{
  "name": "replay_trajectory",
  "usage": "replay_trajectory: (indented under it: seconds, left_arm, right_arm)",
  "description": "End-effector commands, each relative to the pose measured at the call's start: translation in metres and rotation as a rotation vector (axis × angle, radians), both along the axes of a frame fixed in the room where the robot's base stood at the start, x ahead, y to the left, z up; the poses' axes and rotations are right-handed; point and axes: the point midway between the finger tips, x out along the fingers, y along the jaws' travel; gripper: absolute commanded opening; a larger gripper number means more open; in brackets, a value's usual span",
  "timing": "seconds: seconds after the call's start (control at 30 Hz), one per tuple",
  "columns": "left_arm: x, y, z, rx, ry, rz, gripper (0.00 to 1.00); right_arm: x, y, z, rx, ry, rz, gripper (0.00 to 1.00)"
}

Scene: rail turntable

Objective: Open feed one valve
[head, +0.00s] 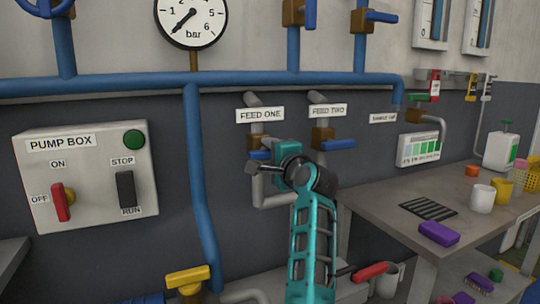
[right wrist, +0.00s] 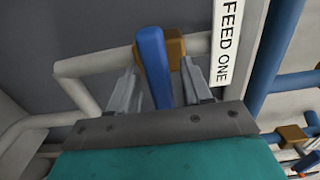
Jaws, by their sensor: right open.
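The feed one valve has a brown body (head: 262,142) under the FEED ONE sign (head: 260,114) on a grey pipe. Its blue lever (head: 258,155) lies roughly level, partly covered by my gripper. In the right wrist view the blue lever (right wrist: 152,65) stands between the two fingers of my right gripper (right wrist: 160,78), with gaps visible on both sides. The brown body (right wrist: 176,46) is just beyond the fingers. In the head view my right gripper (head: 276,152) is at the valve, open, its fingertips mostly hidden. My left gripper is not in view.
The feed two valve with its blue lever (head: 338,145) is close on the right. A blue pipe (head: 202,190) runs down on the left, beside the pump box (head: 88,175). A table (head: 385,213) with a purple block (head: 438,232) and cups stands at right.

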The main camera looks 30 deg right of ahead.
Motion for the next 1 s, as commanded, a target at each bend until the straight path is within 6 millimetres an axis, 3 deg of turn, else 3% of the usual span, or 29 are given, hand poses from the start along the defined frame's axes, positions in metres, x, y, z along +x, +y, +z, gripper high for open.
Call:
replay_trajectory:
  seconds: [0.3, 0.8, 1.0]
  left_arm:
    - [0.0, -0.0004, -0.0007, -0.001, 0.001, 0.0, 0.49]
    - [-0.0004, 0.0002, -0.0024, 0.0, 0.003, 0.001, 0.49]
    - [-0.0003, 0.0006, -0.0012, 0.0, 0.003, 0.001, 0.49]
  right_arm:
    - [0.0016, -0.0002, 0.0, 0.0, 0.0, 0.0, 0.48]
    - [0.0014, 0.0, -0.0002, 0.0, 0.0, 0.0, 0.0]
    - [0.0014, 0.0, 0.0, -0.009, 0.002, 0.0, 0.0]
